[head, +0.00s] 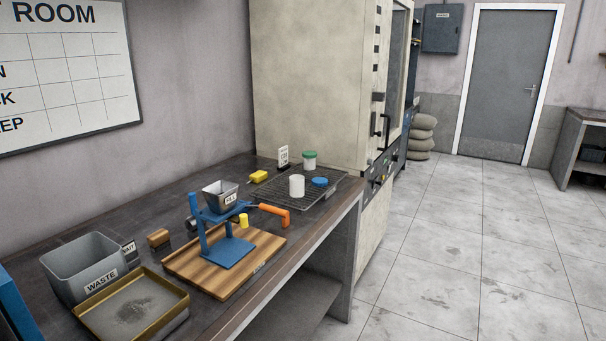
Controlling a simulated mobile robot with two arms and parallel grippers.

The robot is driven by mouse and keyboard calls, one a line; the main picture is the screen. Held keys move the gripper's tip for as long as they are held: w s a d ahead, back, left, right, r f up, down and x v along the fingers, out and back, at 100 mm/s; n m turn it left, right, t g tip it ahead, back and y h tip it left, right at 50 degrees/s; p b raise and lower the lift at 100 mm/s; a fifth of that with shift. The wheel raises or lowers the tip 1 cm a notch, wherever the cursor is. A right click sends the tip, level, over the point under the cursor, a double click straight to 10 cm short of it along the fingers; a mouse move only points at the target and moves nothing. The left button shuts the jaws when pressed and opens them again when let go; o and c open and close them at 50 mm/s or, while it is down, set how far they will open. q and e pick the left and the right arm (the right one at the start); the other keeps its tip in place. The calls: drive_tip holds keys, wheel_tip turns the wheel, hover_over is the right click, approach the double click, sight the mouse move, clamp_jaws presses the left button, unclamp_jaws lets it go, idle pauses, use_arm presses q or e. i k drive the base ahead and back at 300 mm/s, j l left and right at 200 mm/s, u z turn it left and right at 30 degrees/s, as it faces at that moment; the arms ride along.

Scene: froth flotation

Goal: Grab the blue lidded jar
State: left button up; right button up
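A round blue lid (320,182) shows low on the dark wire rack (327,197) at the far end of the bench. I cannot tell whether a jar body is under it. A plain white cylindrical jar (297,186) stands upright just left of it, with no coloured lid visible. A white jar with a green lid (309,160) stands behind them. Neither of my grippers is in view.
The dark bench (225,175) also carries a blue stand (228,253) on a wooden board (185,266), with an orange-handled tool (278,215), a yellow sponge (259,177), a grey waste bin (70,270) and a shallow tray (125,312). A tall beige cabinet (310,80) adjoins the rack. Open floor lies right.

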sight(297, 186)
drive_tip(key=i+l+u, duration=0.15)
drive_tip(key=u, duration=0.55)
drive_tip(key=i+l+u, duration=0.2)
drive_tip(key=l, duration=0.25)
drive_tip(key=i+l+u, duration=0.15)
drive_tip(key=l, duration=0.35)
drive_tip(key=l+u, duration=0.2)
drive_tip(key=l, duration=0.3)
drive_tip(key=i+l+u, duration=0.15)
drive_tip(key=l, duration=0.4)
